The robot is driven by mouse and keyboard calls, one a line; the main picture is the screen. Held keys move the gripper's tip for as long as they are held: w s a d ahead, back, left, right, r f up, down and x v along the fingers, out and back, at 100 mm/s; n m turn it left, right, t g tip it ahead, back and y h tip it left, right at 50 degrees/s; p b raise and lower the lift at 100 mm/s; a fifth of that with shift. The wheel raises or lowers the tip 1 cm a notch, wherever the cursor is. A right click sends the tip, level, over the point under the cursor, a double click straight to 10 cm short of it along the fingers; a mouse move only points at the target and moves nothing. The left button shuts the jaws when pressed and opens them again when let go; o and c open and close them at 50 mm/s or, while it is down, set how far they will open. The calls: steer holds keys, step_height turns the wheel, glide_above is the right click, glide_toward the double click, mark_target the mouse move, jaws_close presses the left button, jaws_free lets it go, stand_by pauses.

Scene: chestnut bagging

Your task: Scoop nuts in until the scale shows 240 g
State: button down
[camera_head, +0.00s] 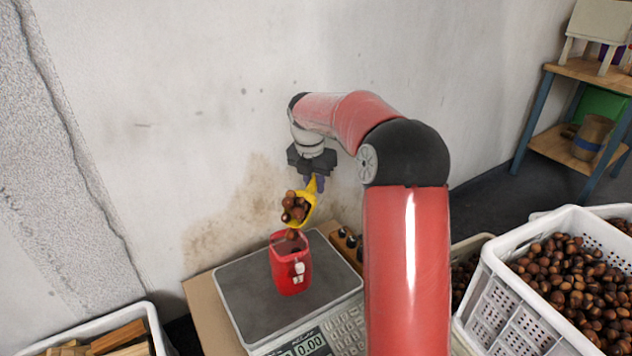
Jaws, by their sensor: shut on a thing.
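My gripper (314,181) is shut on a yellow scoop (309,205) and holds it above the red bag. The scoop is tilted down to the left and holds several brown chestnuts (296,208). One chestnut (292,234) is below the scoop's lip, at the bag's mouth. The red bag (285,270) stands upright and open on the grey plate of the scale (243,300). The scale's display (311,342) appears to read 0.00. The bag's inside is mostly hidden.
A white crate (503,310) full of chestnuts stands at the right. A white bin (152,318) with wood pieces is at the lower left. Small dark items in a wooden holder (349,245) stand behind the scale. A shelf (560,150) is at the far right.

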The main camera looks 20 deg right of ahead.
steer(key=shift+s+a+r+t+h+b, duration=0.25)
steer(key=shift+r+t+h+b, duration=0.15)
steer(key=shift+b, duration=0.15)
steer(key=shift+s+a+r+t+h+b, duration=0.1)
steer(key=shift+a+r+t+h+b, duration=0.1)
steer(key=shift+r+t+h+b, duration=0.25)
steer(key=shift+s+a+r+b, duration=0.1)
steer(key=shift+r+b, duration=0.05)
steer(key=shift+b, duration=1)
steer(key=s+a+r+t+h+b, duration=0.1)
steer(key=b, duration=0.4)
steer(key=shift+r+h, duration=0.25)
steer(key=shift+r, duration=0.05)
steer(key=shift+s+a+r+t+h+b, duration=0.7)
steer(key=shift+a+r+t+h+b, duration=0.15)
steer(key=shift+b, duration=0.8)
steer(key=shift+s+a+r+t+h+b, duration=0.7)
steer(key=shift+a+r+h+b, duration=0.2)
steer(key=shift+b, duration=0.7)
steer(key=shift+d+p, duration=0.15)
steer(key=shift+p, duration=0.25)
